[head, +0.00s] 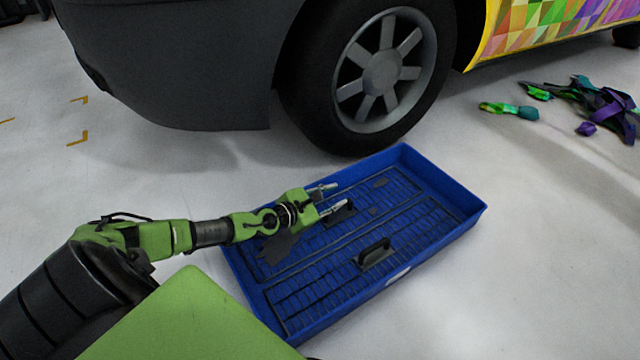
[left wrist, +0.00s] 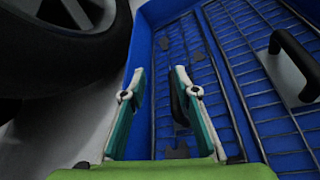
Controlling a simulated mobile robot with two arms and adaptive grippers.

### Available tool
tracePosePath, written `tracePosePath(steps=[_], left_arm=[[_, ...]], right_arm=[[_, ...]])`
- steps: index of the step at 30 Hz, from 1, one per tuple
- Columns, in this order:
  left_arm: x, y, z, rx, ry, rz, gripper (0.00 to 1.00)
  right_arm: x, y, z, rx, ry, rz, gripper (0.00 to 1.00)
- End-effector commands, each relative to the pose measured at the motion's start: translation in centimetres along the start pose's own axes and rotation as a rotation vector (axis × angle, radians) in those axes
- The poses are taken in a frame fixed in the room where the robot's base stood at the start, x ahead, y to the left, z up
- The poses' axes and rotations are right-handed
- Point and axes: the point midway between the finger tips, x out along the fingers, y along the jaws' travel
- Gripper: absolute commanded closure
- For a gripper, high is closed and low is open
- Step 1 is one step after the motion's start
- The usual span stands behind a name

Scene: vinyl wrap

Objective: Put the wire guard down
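Two dark wire guards lie side by side in a blue tray (head: 478,218). The far guard (head: 342,214), on the wheel side, has a black handle that also shows in the left wrist view (left wrist: 179,98). The near guard's handle (head: 375,253) stands clear of my arm and shows at the right of the left wrist view (left wrist: 296,66). My left gripper (head: 334,198) is open and empty, over the far guard's handle. In the left wrist view its fingers (left wrist: 159,72) are apart, with the handle close to the right finger; I cannot tell whether they touch. My right gripper is not in view.
A vehicle wheel (head: 380,72) and dark bumper (head: 180,60) stand right behind the tray. Crumpled vinyl scraps (head: 595,100) lie on the floor at the right. Small dark scraps (head: 380,183) lie in the tray. The floor right of the tray is clear.

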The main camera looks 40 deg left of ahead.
Motion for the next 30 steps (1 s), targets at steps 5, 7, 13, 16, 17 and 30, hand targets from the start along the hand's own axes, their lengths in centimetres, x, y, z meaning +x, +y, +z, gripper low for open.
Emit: tracePosePath(steps=[5,7,13,16,17,30], left_arm=[[-2.5,0.4,0.7,0.003,0.005,-0.004,0.72],[-4.1,0.4,0.8,0.003,0.004,-0.003,0.72],[-8.4,0.4,0.7,0.003,0.005,-0.003,0.72],[-10.1,0.4,0.8,0.003,0.003,-0.003,0.72],[-10.5,0.4,0.8,0.003,0.004,-0.003,0.72],[-12.2,0.3,0.7,-0.001,-0.002,0.0,0.72]], right_arm=[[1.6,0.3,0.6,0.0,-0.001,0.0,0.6],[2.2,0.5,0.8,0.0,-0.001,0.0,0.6],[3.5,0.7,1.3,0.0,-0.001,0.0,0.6],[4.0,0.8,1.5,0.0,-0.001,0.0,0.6],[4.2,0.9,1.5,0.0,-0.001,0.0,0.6],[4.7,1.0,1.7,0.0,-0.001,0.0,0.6]])
